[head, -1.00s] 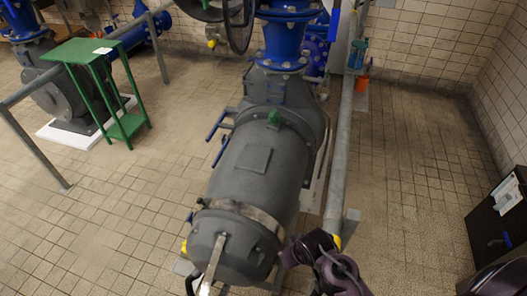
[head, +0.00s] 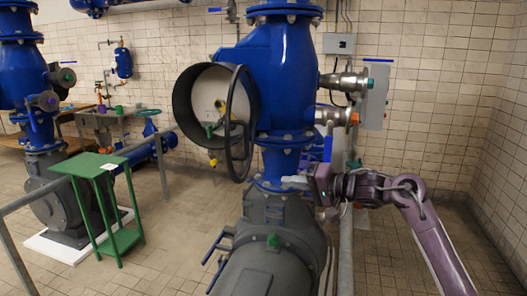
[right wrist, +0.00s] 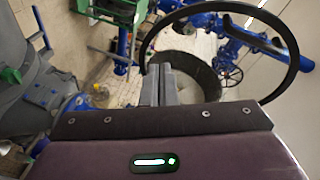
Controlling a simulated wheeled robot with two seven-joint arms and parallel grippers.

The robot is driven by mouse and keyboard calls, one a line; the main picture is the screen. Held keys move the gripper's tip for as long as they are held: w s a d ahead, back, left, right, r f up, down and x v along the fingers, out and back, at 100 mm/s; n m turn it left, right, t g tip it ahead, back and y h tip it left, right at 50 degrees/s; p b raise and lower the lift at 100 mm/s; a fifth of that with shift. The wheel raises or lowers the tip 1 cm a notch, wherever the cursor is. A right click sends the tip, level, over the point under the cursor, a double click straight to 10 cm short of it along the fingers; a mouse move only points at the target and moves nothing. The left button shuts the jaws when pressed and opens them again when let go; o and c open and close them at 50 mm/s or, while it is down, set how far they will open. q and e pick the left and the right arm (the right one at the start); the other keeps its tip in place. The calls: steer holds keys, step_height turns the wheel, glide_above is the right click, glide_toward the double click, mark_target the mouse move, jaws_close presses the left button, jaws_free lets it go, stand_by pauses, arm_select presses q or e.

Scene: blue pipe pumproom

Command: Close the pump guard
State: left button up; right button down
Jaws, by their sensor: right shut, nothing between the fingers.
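A round dark-rimmed cover with a cream inner face (head: 183,97) stands at the left of the blue pump column (head: 285,75); it may be the pump guard, but I cannot tell for sure. A black handwheel (head: 233,150) stands in front of its right edge. In the right wrist view, the dark rim (right wrist: 205,80) shows beyond the handwheel (right wrist: 142,28). My right gripper (head: 296,181) is shut and empty, pointing left across the lower neck of the blue column. Its closed fingers (right wrist: 161,72) point toward the handwheel and cover, apart from the cover. My left gripper is not in view.
The grey pump body (head: 268,265) lies below the column, with a grey rail (head: 345,250) along its right side. Metal side fittings (head: 345,81) stick out above my right arm. A green stand (head: 98,165) is at the left. Open tiled floor lies at the right.

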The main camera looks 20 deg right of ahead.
steer(key=s+d+r+m+g+y, duration=0.1)
steer(key=s+d+r+y, duration=0.1)
steer(key=r, duration=0.3)
steer(key=s+d+r+m+y, duration=0.1)
steer(key=d+r, duration=0.2)
steer(key=r, duration=0.2)
steer(key=w+a+p, duration=0.5)
steer(key=a+p, duration=0.1)
steer(key=a, duration=0.6)
steer(key=shift+r+y, duration=0.3)
steer(key=shift+r, duration=0.15)
steer(key=shift+w, duration=0.1)
